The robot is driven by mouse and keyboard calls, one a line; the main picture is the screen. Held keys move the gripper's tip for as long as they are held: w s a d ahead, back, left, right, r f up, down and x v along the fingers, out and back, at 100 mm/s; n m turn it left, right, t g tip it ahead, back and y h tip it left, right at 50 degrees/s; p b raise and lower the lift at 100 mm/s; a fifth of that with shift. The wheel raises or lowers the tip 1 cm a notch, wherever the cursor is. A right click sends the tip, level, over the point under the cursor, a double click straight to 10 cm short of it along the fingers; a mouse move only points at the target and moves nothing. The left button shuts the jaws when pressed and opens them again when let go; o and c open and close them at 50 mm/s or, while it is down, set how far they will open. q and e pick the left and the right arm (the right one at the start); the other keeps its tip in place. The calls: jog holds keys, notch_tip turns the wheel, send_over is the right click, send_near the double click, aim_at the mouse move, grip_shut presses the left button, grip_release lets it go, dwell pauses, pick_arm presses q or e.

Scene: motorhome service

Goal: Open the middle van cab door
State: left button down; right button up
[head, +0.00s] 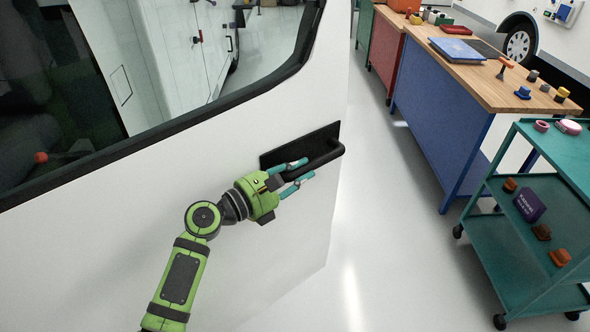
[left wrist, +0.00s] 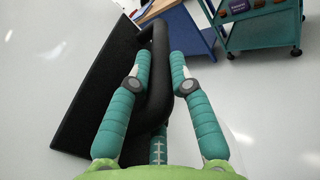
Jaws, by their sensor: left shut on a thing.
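The white van cab door (head: 150,235) fills the left of the head view, with a dark-framed window above. Its black handle (head: 325,157) is a bar on a dark plate near the door's right edge. My left gripper (head: 300,170) is at the handle, its teal fingers on either side of the bar. In the left wrist view the handle bar (left wrist: 160,75) runs between the fingers of my left gripper (left wrist: 160,72), which is shut on it. The dark plate (left wrist: 90,95) lies left of the fingers. Whether the door stands ajar I cannot tell. My right gripper is not in view.
A teal cart (head: 480,197) with small items stands at the right. A blue workbench (head: 430,120) with a wooden top stands behind it, and a red cabinet (head: 385,52) beyond. The pale floor (head: 385,230) between door and cart is clear.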

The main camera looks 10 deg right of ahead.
pick_arm(q)
jog(key=shift+w+r, duration=0.1)
jog(key=shift+r, duration=0.25)
jog(key=c, duration=1.3)
grip_release()
jog(key=shift+o, duration=0.9)
jog(key=shift+f, duration=0.15)
jog(key=shift+s+a+f, duration=0.15)
jog(key=shift+s+a, duration=0.1)
jog(key=shift+a, duration=0.3)
jog(key=v, duration=1.1)
jog(key=shift+s+a, duration=0.1)
